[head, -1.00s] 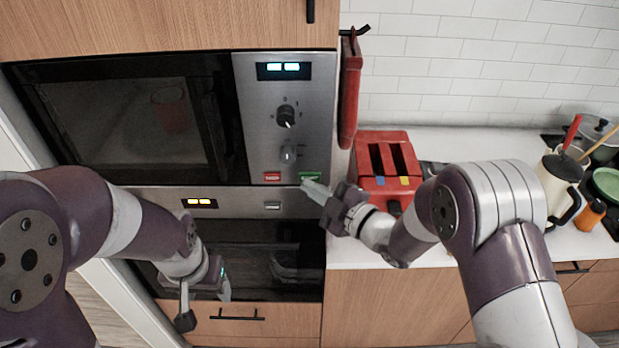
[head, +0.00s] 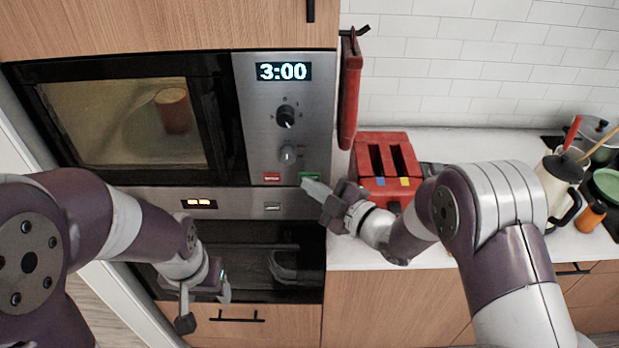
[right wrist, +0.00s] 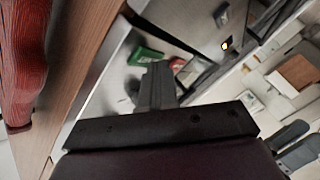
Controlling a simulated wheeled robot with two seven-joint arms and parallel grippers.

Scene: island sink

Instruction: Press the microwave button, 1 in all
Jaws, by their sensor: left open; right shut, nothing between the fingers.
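In the right wrist view the green button (right wrist: 146,54) shows just beyond the shut fingers (right wrist: 155,84); contact cannot be told. My left gripper (head: 203,305) is open and empty, low in front of the oven.
The oven (head: 240,255) is below the microwave. A red toaster (head: 378,148) stands on the counter close to my right forearm. A red board (head: 349,90) hangs beside the panel. A kettle (head: 555,180) and pots stand far right.

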